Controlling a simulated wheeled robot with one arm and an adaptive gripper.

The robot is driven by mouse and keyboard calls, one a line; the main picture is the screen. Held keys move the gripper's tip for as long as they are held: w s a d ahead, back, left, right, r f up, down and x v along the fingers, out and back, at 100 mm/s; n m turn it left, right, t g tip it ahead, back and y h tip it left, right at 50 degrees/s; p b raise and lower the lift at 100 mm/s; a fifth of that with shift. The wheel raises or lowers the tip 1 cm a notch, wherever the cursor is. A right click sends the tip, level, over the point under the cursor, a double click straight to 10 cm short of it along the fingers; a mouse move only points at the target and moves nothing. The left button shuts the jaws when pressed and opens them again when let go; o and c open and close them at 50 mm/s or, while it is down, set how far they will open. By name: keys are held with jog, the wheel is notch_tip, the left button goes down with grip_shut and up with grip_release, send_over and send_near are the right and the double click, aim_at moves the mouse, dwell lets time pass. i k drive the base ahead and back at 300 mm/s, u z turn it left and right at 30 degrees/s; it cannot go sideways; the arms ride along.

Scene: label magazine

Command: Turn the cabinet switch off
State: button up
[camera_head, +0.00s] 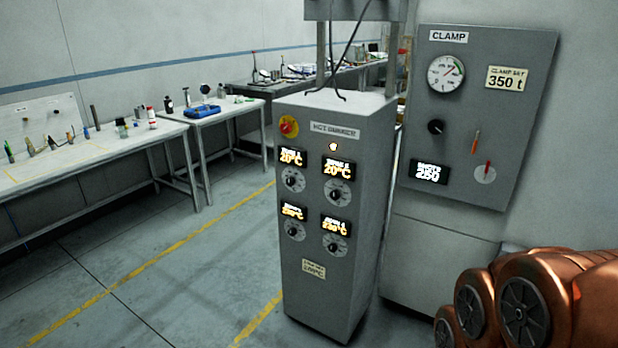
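The grey cabinet (322,271) stands on the floor in the middle, its label blurred but seeming to read "HOT RUNNER". The rotary switch (288,126), red on a yellow plate, is at the upper left of its front. Its handle looks tilted, but I cannot read its position marks. My copper-coloured arm shows at the lower right, apart from the cabinet in the picture. My gripper is not in view.
A grey clamp panel (466,192) with a gauge, knobs and a display is to the right, behind the cabinet. Workbenches with tools, such as the left one (25,193), line the back wall. The floor (195,275) left of the cabinet is clear, with yellow lines.

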aim_at(285, 127)
jog(key=z, duration=0.05)
jog(key=k, duration=0.45)
jog(key=u, duration=0.95)
jog(key=i, duration=1.5)
jog(key=u, duration=0.95)
